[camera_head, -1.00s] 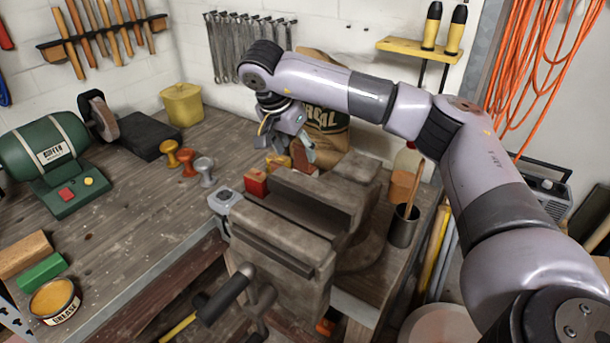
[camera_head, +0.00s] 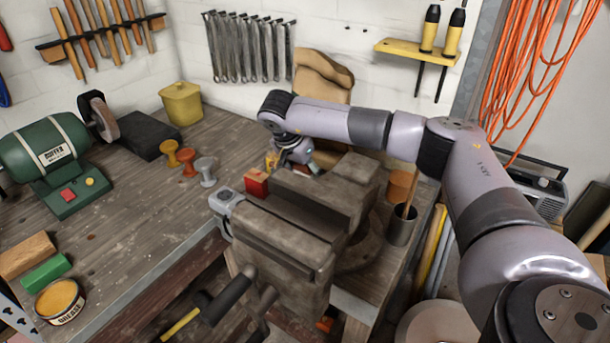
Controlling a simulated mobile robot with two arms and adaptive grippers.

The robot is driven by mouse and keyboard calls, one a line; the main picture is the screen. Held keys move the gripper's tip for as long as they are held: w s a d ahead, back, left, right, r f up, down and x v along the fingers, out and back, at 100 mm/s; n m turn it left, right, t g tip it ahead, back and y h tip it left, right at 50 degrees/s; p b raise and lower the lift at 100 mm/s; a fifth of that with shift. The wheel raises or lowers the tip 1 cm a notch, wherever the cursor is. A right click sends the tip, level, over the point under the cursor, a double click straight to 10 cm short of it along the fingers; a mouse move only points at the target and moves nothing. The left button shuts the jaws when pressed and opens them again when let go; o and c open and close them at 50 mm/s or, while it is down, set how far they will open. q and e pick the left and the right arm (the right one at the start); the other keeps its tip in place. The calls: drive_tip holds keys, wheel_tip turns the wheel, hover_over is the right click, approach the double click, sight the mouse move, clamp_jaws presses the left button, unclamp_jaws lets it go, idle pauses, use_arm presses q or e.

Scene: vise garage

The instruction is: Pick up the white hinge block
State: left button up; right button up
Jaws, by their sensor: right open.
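A small pale grey-white block (camera_head: 226,198) with a dark hole in its top sits at the bench edge, left of the vise (camera_head: 285,235). It looks like the white hinge block. My right gripper (camera_head: 297,163) hangs behind the vise's jaws, to the right of and farther back than the pale block. It is open and apart from that block. Its fingertips are partly hidden by the vise. My left gripper is not in view.
A red block (camera_head: 256,183) stands between the pale block and my right gripper. Yellow, red and grey spools (camera_head: 187,161) stand to the left. A cup with a brush (camera_head: 402,226) stands right of the vise. The bench's middle left is clear.

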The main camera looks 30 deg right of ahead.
drive_tip(key=shift+c, duration=0.3)
drive_tip(key=shift+r, duration=0.1)
drive_tip(key=c, duration=1)
